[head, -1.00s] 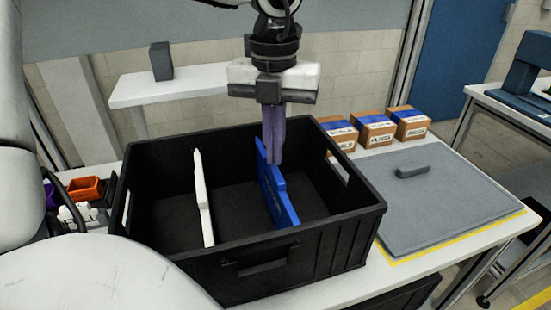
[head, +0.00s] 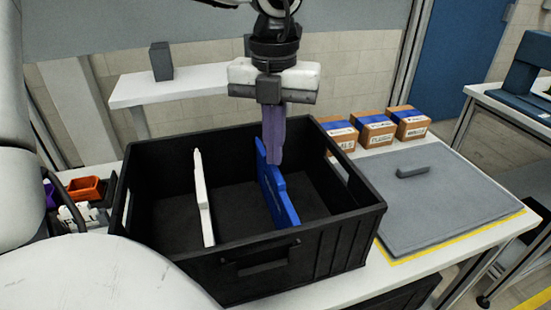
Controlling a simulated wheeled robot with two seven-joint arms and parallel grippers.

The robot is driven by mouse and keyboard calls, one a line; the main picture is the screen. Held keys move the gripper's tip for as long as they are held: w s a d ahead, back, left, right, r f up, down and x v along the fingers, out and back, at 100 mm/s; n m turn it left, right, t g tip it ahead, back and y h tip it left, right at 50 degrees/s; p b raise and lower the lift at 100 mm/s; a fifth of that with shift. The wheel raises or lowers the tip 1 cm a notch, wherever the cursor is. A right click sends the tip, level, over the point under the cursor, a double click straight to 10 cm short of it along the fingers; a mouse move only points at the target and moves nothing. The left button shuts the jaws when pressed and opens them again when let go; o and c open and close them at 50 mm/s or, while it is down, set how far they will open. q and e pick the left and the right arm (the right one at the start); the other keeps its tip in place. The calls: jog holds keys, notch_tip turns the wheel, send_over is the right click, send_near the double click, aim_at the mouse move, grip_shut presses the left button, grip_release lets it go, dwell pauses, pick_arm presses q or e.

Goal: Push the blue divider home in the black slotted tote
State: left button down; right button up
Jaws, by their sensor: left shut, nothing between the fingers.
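The black slotted tote (head: 255,264) stands on the white table, open at the top. The blue divider (head: 276,192) stands upright inside it, right of the middle, running from the back toward the front wall. A white divider (head: 202,198) stands to its left. My left gripper (head: 274,160) points straight down with its purple fingers closed together. The fingertips are at the far upper part of the blue divider; I cannot tell whether they touch it. The divider's lower edge is hidden in the tote. My right gripper is not in view.
Several small cartons with blue tape (head: 373,129) stand behind the tote on the right. A grey lid with a handle (head: 450,195) lies right of the tote. An orange bin (head: 85,188) is at the left. A grey block (head: 161,61) stands on a back shelf.

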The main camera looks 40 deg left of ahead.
pick_arm(q)
jog(key=shift+f, duration=0.1)
dwell(0.3)
jog(key=shift+f+b, duration=0.35)
jog(key=shift+b, duration=0.1)
jog(key=shift+f, duration=0.25)
jog(key=shift+b, duration=0.3)
jog(key=shift+r, duration=0.1)
notch_tip(320, 180, up, 7)
jog(key=p, duration=0.4)
dwell(0.4)
dwell(0.5)
